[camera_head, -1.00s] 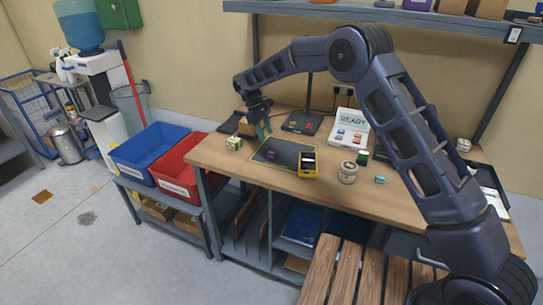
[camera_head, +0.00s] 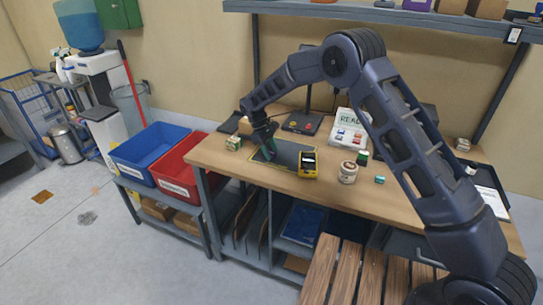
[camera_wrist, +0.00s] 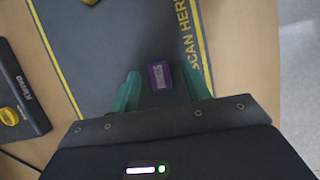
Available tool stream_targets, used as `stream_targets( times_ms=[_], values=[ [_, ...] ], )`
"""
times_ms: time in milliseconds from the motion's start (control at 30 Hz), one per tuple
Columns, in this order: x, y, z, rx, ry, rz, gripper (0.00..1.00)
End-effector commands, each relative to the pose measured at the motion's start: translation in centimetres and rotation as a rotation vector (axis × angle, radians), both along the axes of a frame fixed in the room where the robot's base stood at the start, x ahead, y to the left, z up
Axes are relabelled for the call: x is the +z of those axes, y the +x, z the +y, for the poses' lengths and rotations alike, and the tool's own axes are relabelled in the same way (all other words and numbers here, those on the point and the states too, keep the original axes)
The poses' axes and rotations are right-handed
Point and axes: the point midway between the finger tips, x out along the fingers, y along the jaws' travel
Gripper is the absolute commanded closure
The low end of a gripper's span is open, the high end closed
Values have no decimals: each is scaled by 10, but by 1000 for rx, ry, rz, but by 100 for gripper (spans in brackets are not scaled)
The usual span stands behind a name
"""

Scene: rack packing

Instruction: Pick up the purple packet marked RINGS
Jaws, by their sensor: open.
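The purple packet (camera_wrist: 160,76) has a pale label with sideways lettering that looks like RINGS. In the wrist view it lies on the dark grey scan mat (camera_wrist: 110,40), between the two green fingers of my gripper (camera_wrist: 163,80). The fingers are open, with a gap visible on each side of the packet. How far the fingertips are above the mat is hard to tell. In the head view my gripper (camera_head: 271,152) is low over the left part of the mat and hides the packet.
A black box with a yellow knob (camera_wrist: 10,112) lies left of the mat in the wrist view. A round tub (camera_head: 348,172) stands farther right.

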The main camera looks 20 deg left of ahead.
Motion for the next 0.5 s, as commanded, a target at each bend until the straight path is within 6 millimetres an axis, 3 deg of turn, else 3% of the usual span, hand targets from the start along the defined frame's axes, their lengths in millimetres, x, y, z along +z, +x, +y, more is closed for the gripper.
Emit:
stream_targets(
  times_ms=[100, 333, 500],
  values=[
    [0, 0, 0, 0, 0, 0, 57],
    [0, 0, 0, 0, 0, 0, 100],
    [1, 0, 0, 0, 0, 0, 100]
  ],
)
